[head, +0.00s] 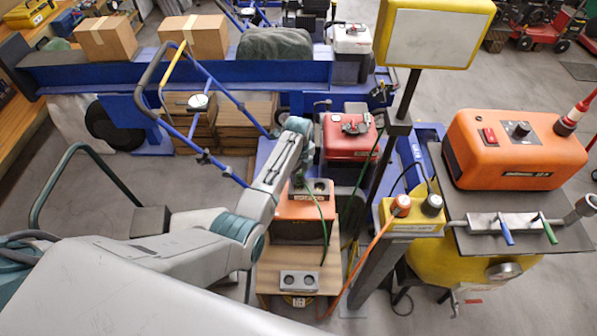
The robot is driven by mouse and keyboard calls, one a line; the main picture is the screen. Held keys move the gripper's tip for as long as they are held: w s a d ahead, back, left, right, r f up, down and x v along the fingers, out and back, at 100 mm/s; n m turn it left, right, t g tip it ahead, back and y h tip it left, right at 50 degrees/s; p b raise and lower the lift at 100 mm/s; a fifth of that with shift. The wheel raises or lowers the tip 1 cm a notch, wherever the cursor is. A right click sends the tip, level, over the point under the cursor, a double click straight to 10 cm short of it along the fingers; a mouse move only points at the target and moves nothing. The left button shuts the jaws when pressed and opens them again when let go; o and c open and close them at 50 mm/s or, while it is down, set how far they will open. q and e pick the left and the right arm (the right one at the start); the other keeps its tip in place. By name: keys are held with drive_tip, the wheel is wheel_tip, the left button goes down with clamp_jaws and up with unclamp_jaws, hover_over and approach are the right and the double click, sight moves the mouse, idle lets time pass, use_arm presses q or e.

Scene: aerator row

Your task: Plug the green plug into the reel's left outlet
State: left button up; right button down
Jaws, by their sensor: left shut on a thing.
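My left gripper (299,180) points down over an orange box (305,208) with a dark-holed grey top, on a wooden stand. It is shut, with a green cable (324,228) running from it down to the right. The green plug itself is hidden by the gripper and wrist. A small grey block with two round sockets (299,282) sits at the stand's near end; both its sockets are empty. I cannot tell for certain which of these is the reel. My right gripper is not in view.
A yellow box (412,216) with an orange and a dark plug stands to the right, beside a dark post (385,240). An orange cable (362,262) hangs from it. A red engine unit (350,140) stands behind. Grey floor is open at left.

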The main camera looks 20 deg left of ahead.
use_arm(q)
drive_tip(key=shift+f+b, duration=0.45)
drive_tip(key=shift+f, duration=0.25)
drive_tip(key=shift+f+b, duration=0.3)
drive_tip(key=shift+f, duration=0.25)
drive_tip(key=shift+f+b, duration=0.55)
drive_tip(key=shift+f, duration=0.4)
drive_tip(key=o, duration=1.1)
wheel_tip(320, 180, up, 11)
drive_tip(key=shift+f+b, duration=0.1)
drive_tip(key=shift+b, duration=0.5)
